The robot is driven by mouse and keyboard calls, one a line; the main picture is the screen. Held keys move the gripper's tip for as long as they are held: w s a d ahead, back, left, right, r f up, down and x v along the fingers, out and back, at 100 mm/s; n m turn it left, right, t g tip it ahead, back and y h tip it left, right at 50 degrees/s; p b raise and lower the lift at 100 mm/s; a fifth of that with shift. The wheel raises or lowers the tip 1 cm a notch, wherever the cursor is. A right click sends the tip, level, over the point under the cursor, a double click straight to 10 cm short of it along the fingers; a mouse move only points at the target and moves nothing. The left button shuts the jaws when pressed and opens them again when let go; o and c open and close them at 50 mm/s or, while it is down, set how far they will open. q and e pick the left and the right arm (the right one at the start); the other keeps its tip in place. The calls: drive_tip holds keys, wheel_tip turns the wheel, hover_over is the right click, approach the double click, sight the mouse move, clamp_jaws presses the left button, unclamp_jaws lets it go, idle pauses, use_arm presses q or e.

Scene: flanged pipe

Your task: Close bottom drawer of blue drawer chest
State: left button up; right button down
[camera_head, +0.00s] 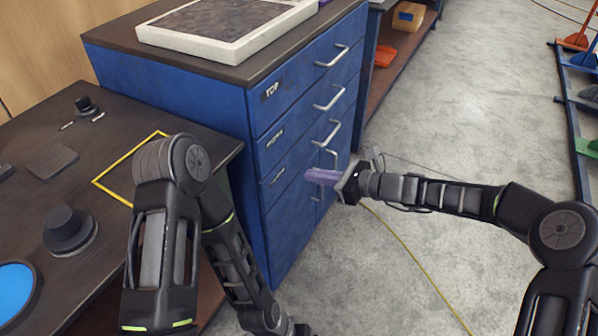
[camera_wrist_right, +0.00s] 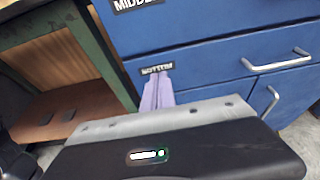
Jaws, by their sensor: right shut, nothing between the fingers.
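The blue drawer chest (camera_head: 245,130) stands in the middle of the head view, with drawers labelled from TOP downward. Its bottom drawer (camera_head: 300,160) has a silver handle (camera_head: 328,135); its front looks flush or nearly flush, and I cannot tell if a small gap is left. The right wrist view shows this drawer front (camera_wrist_right: 215,70) with its BOTTOM label and handle (camera_wrist_right: 277,61). My right gripper (camera_head: 318,174) is shut and empty, its purple fingers in front of the chest's lower part. In the wrist view the fingertips (camera_wrist_right: 158,85) overlap the label's lower edge; contact is unclear.
Cupboard doors with upright handles (camera_head: 316,190) lie below the drawers. A dark workbench (camera_head: 115,175) stands left of the chest. A framed grey slab (camera_head: 228,25) lies on the chest top. A shelf unit (camera_head: 385,55) stands behind. Grey floor at right is mostly free, crossed by a yellow cable (camera_head: 420,270).

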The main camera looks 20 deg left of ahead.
drive_tip(key=v, duration=0.6)
idle(0.3)
